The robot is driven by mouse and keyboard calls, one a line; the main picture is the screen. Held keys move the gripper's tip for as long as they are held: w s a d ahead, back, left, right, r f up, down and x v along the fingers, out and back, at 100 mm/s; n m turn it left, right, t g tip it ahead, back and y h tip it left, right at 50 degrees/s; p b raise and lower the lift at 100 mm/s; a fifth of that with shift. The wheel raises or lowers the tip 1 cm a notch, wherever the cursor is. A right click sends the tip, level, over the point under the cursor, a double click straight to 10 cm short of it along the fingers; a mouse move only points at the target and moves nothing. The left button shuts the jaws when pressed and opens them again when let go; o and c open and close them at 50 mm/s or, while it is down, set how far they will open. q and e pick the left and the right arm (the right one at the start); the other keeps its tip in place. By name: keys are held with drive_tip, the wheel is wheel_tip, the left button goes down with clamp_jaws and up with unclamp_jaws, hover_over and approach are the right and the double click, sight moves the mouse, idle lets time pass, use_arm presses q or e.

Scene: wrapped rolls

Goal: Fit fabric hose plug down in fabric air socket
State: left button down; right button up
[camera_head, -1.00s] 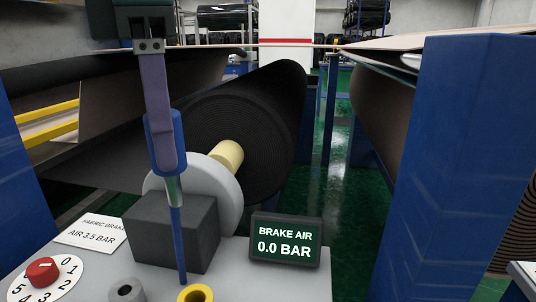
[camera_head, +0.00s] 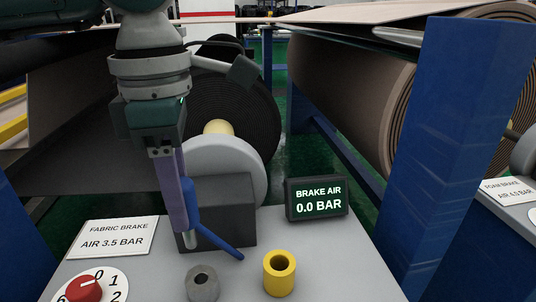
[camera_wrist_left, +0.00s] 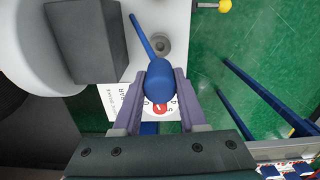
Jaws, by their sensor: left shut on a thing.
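My left gripper (camera_head: 188,212) points down with its purple fingers shut on the blue hose plug (camera_head: 190,200), which also shows in the left wrist view (camera_wrist_left: 160,82). The plug's grey tip points down and appears above the grey panel. A thin blue hose (camera_head: 226,247) slants down to the right from beside the tip. A grey holed socket (camera_head: 203,283) stands just below and to the right of the tip, and also shows in the wrist view (camera_wrist_left: 160,44). A yellow ring-shaped socket (camera_head: 279,273) stands farther right. I cannot tell which is the fabric air socket. My right gripper is not in view.
A dark block (camera_head: 228,215) and a pale brake disc (camera_head: 228,165) stand behind the plug. The display (camera_head: 318,200) reads BRAKE AIR 0.0 BAR. A FABRIC BRAKE AIR 3.5 BAR sign (camera_head: 112,238) and red knob (camera_head: 84,288) are at left. A blue post (camera_head: 465,150) rises at right.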

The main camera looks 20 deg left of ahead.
sight(192, 245)
use_arm(q)
drive_tip(key=shift+w+d, duration=0.1)
wheel_tip(192, 245, down, 6)
drive_tip(key=b, duration=0.5)
drive_tip(key=shift+r, duration=0.1)
drive_tip(key=shift+b, duration=0.4)
idle(1.5)
drive_tip(key=shift+f+b, duration=1.85)
drive_tip(key=shift+f, duration=0.15)
drive_tip(key=shift+c, duration=1.9)
unclamp_jaws()
drive_tip(key=shift+r, duration=0.1)
wheel_tip(192, 245, up, 10)
drive_tip(key=shift+f+p, duration=0.1)
drive_tip(key=shift+p, duration=0.45)
